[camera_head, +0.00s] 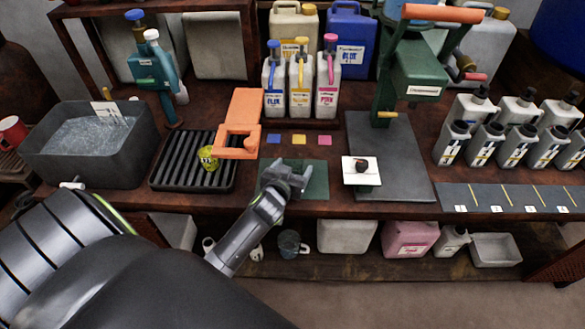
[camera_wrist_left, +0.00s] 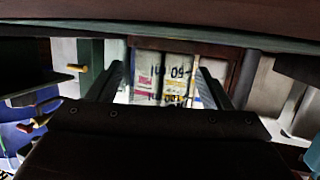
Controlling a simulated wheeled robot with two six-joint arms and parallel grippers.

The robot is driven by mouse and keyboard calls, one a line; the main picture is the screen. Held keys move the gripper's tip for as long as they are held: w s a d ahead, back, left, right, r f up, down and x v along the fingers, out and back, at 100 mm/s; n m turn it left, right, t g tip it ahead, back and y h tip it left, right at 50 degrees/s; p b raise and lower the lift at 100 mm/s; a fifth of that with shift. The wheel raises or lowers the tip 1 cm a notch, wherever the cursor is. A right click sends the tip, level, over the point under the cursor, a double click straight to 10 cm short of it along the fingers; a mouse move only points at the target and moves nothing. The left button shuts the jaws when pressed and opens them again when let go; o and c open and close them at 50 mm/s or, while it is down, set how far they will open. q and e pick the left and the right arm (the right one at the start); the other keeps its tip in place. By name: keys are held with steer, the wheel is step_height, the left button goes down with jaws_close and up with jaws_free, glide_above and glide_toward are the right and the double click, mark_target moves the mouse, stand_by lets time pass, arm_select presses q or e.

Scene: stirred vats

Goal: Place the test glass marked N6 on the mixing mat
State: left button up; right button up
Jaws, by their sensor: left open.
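A dark green mat (camera_head: 315,181), which looks like the mixing mat, lies at the front of the table. No glass stands on its visible part. My left gripper (camera_head: 290,178) is open and empty over the mat's left part and hides some of it. In the left wrist view the two fingers (camera_wrist_left: 168,85) stand apart, with white labelled bottles (camera_wrist_left: 175,75) seen beyond them. A small yellow-green vessel (camera_head: 208,157) sits on the black slatted rack. It may be the test glass, but I cannot read N6 on it. My right gripper is out of view.
An orange stand (camera_head: 241,115) rises beside the black rack (camera_head: 190,175). A grey water basin (camera_head: 90,150) is at left. Jugs (camera_head: 300,88) stand behind the colour squares. Several pump bottles (camera_head: 488,145) stand at right.

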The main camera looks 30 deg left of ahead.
arm_select(q)
steer(key=shift+r, duration=0.2)
steer(key=v, duration=1.2)
steer(key=shift+p, duration=0.4)
steer(key=shift+f, duration=0.1)
